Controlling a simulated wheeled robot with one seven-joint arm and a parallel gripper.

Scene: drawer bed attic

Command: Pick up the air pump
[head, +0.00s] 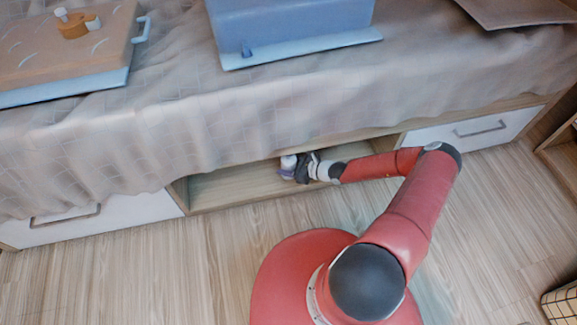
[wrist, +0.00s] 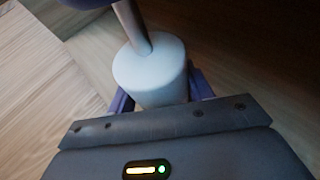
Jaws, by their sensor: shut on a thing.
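The air pump (head: 288,162) is a small white and purple thing in the open compartment under the bed. In the wrist view the air pump (wrist: 150,75) shows as a pale cylinder with a thin stem and a dark purplish part at the top edge. My gripper (head: 298,170) reaches into the compartment from the right and is shut on the pump. In the wrist view my gripper (wrist: 160,95) has its jaws at both sides of the cylinder. The pump's lower end is hidden behind the gripper body.
The open compartment (head: 230,187) has wooden walls, with white drawers at its left (head: 100,222) and right (head: 470,132). A draped blanket (head: 180,130) hangs above it. A blue bin (head: 290,25) and a board-like box (head: 70,50) sit on the bed. Floor in front is clear around my base.

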